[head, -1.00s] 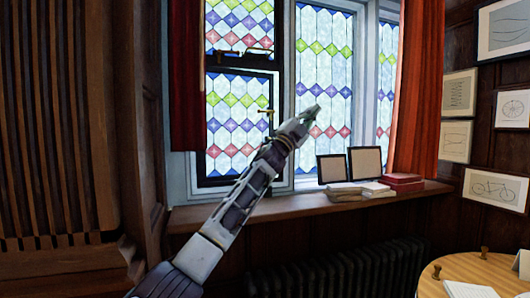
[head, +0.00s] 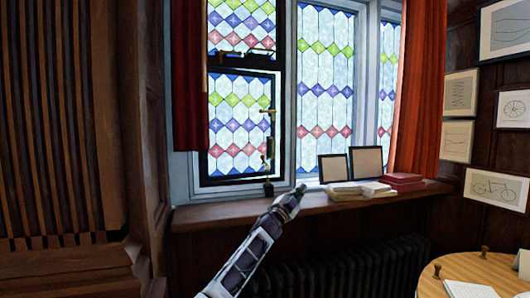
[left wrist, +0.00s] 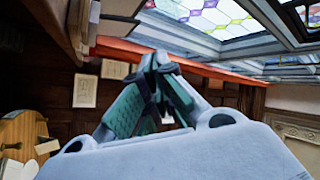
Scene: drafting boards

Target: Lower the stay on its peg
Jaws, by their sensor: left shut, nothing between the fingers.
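The leaded casement window (head: 238,125) has a dark frame with coloured diamond panes. A brass piece that looks like the stay (head: 268,150) shows at the lower right of the casement, roughly upright. Below it a small dark block, perhaps the peg's mount (head: 268,188), stands at the sill. I cannot tell whether the two touch. My left gripper (head: 301,189) is shut and empty, to the right of the block at the sill's front edge, apart from the stay. Its closed fingers also show in the left wrist view (left wrist: 157,68). My right gripper is not in view.
The wooden sill (head: 230,213) holds two dark-framed panels (head: 366,162), papers (head: 345,189) and red books (head: 403,180). Red curtains hang on both sides. A radiator (head: 350,265) is below the sill, and a round table (head: 480,268) is at lower right.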

